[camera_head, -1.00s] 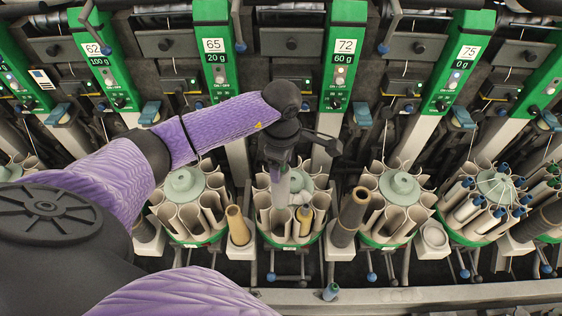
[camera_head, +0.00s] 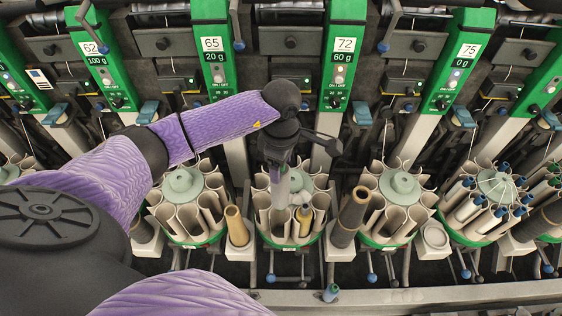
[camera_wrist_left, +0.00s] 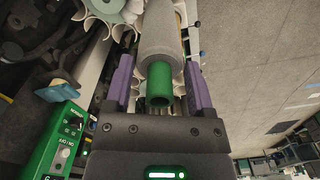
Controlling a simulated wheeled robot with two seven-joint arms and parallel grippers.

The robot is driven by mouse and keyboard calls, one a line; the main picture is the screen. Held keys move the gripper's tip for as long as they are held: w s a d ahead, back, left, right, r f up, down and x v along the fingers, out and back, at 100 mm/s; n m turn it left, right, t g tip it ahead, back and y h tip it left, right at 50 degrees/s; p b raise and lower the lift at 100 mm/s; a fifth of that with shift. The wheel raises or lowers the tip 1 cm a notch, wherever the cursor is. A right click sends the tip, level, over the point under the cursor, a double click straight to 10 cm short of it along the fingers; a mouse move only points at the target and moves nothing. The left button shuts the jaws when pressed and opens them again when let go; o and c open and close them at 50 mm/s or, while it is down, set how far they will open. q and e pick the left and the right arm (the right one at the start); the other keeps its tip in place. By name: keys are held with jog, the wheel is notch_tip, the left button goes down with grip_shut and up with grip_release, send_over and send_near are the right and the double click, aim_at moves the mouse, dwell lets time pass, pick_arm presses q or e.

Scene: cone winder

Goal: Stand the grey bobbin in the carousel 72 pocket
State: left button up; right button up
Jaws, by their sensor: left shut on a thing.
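My left gripper (camera_head: 279,168) is over the carousel (camera_head: 265,226) below and between the 65 and 72 panels. It is shut on the grey bobbin (camera_head: 279,194), which hangs nearly upright below it. In the left wrist view, the purple fingers (camera_wrist_left: 159,84) flank the bobbin's green end, and its grey body (camera_wrist_left: 159,38) points away towards the pale pocket rims. The bobbin's lower end is at the carousel's pockets; I cannot tell whether it is inside one. The 72 panel (camera_head: 343,60) is above and to the right. My right gripper is not in view.
A yellow-brown bobbin (camera_head: 304,219) stands in the same carousel. A tan tube (camera_head: 236,225) stands to its left and a dark brown tube (camera_head: 350,218) to its right. Other carousels (camera_head: 396,186) stand on both sides. A metal rail (camera_head: 420,296) runs along the front.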

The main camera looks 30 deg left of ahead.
pick_arm(q)
notch_tip(320, 180, down, 4)
jog(key=b, duration=0.3)
dwell(0.3)
jog(key=shift+f, duration=0.1)
jog(key=shift+f+b, duration=1.2)
jog(key=shift+b, duration=0.15)
jog(key=shift+f+b, duration=0.9)
jog(key=shift+f, duration=0.15)
jog(key=shift+r, duration=0.1)
